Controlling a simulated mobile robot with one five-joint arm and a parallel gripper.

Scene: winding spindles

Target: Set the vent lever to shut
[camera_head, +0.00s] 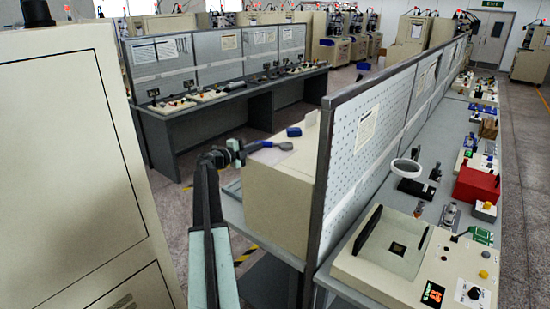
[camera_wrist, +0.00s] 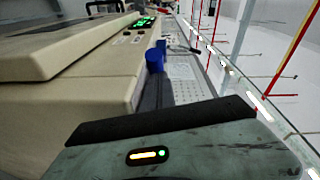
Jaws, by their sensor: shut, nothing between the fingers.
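My gripper (camera_head: 236,149) is at the end of my arm, left of the beige cabinet behind the perforated panel. In the wrist view my gripper (camera_wrist: 156,58) shows as dark fingers with blue tips, shut and empty. It runs along the side of a beige machine. In the head view a blue-ended handle (camera_head: 284,146) lies just right of my gripper, at the cabinet's top. It may be the vent lever, but it is small and I cannot read its setting. I cannot tell whether my gripper touches it.
The beige cabinet (camera_head: 271,195) stands against the perforated panel (camera_head: 372,128). A small blue block (camera_head: 294,131) is on top of it. A large beige cabinet (camera_head: 65,170) fills the left. A bench (camera_head: 190,145) with panels stands behind. Floor shows between them.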

